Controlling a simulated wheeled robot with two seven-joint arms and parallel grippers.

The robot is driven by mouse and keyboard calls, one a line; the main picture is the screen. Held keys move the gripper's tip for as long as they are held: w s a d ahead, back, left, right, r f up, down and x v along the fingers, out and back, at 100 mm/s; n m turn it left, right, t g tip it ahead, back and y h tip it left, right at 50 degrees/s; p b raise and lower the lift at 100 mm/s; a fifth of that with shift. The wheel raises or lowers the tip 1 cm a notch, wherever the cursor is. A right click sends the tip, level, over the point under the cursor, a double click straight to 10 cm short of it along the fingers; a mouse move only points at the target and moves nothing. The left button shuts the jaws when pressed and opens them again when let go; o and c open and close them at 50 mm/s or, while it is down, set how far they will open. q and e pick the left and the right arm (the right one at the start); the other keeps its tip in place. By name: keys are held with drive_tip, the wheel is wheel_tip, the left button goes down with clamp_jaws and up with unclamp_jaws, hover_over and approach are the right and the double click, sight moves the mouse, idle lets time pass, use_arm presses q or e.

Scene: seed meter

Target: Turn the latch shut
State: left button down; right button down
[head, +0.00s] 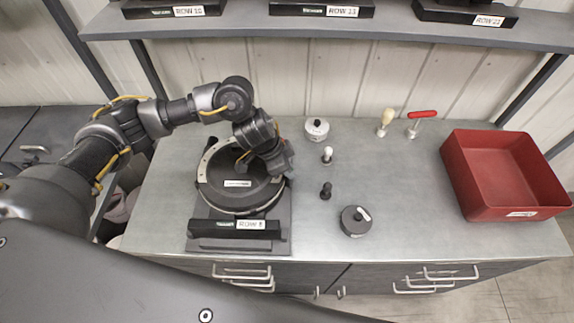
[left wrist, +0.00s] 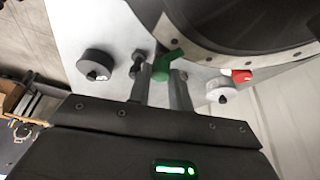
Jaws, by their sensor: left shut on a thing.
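The seed meter (head: 237,183) is a round dark housing with a pale rim, on a stand with a row label at the left of the bench. My left gripper (head: 284,168) is at its right edge in the head view. In the left wrist view, my left gripper (left wrist: 161,88) has its two fingers on a green latch (left wrist: 168,62) beside the curved rim of the meter (left wrist: 205,48). The gripper is shut on the latch. The latch is hidden behind the gripper in the head view. My right gripper is not in view.
Right of the meter stand a canister (head: 317,129), a white-topped peg (head: 327,154), a black peg (head: 326,191) and a dark round disc (head: 355,221). Cream-handled (head: 386,120) and red-handled (head: 422,117) tools stand behind. A red bin (head: 480,203) is at right. A shelf (head: 330,28) overhangs the back.

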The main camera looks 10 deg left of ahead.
use_arm(q)
drive_tip(key=shift+s+n+t+y, duration=0.15)
drive_tip(key=shift+n+t+y, duration=0.2)
drive_tip(key=shift+n, duration=0.75)
drive_tip(key=shift+f, duration=0.1)
drive_tip(key=c, duration=1.3)
unclamp_jaws()
drive_tip(key=shift+o, duration=0.2)
drive_tip(key=shift+r, duration=0.2)
drive_tip(key=shift+a+r, duration=0.1)
drive_tip(key=shift+r, duration=0.2)
drive_tip(key=v, duration=1)
drive_tip(key=shift+s+b, duration=0.2)
drive_tip(key=shift+b, duration=0.15)
drive_tip(key=shift+a+f, duration=0.15)
